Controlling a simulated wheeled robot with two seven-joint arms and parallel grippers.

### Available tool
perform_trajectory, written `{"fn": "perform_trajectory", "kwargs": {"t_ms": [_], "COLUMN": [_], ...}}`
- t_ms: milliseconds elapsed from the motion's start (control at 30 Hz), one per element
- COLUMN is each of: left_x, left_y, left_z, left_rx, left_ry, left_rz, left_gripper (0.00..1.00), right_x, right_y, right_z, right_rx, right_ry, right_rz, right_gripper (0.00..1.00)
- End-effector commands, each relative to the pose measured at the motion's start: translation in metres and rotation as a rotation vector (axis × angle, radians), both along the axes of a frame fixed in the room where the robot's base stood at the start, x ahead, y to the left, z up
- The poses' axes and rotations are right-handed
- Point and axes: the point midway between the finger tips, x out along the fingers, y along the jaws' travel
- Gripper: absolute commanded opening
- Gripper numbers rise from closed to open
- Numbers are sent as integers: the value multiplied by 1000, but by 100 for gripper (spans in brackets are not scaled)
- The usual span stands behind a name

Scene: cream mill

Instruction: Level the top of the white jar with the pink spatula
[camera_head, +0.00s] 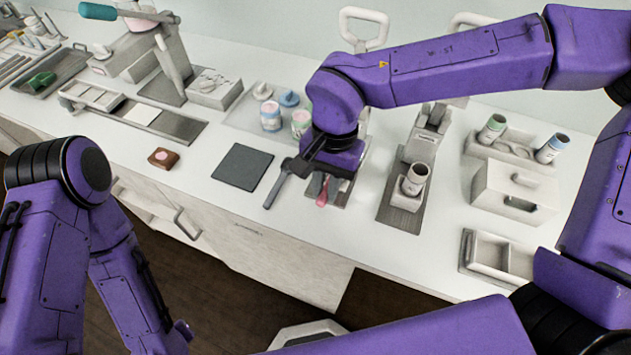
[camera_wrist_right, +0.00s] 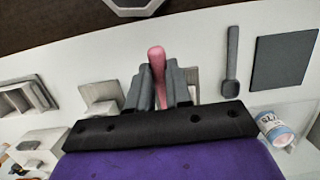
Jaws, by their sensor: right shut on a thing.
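The pink spatula (camera_head: 322,197) is at the front of the counter below my right gripper (camera_head: 318,182). In the right wrist view its pink handle (camera_wrist_right: 157,58) sits between the two grey fingers of my right gripper (camera_wrist_right: 158,78), which are shut on it. The spatula's other end is hidden. A whitish open jar (camera_head: 415,178) stands in a holder on a dark stand, to the right of the gripper and apart from it; I cannot tell how level its top is. My left arm is at the lower left, its gripper out of view.
A grey spatula (camera_head: 276,186) and a dark square mat (camera_head: 243,167) lie left of the right gripper. Labelled jars (camera_head: 270,117) stand behind. A white lidded box (camera_head: 515,188) and a divided tray (camera_head: 495,256) are at the right. The counter's front edge is near.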

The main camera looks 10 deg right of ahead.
Motion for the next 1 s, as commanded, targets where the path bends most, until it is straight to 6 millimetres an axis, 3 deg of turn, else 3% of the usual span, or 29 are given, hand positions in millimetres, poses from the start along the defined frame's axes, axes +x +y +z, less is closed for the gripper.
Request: {"fn": "perform_trajectory", "kwargs": {"t_ms": [300,1000], "left_x": [0,0], "left_y": [0,0], "left_z": [-9,18], "left_rx": [0,0], "left_ry": [0,0], "left_rz": [0,0], "left_gripper": [0,0], "right_x": [-12,18], "right_y": [-17,26], "right_z": [0,2], "right_rx": [0,-1], "right_ry": [0,1], "right_rz": [0,0], "right_gripper": [0,0]}}
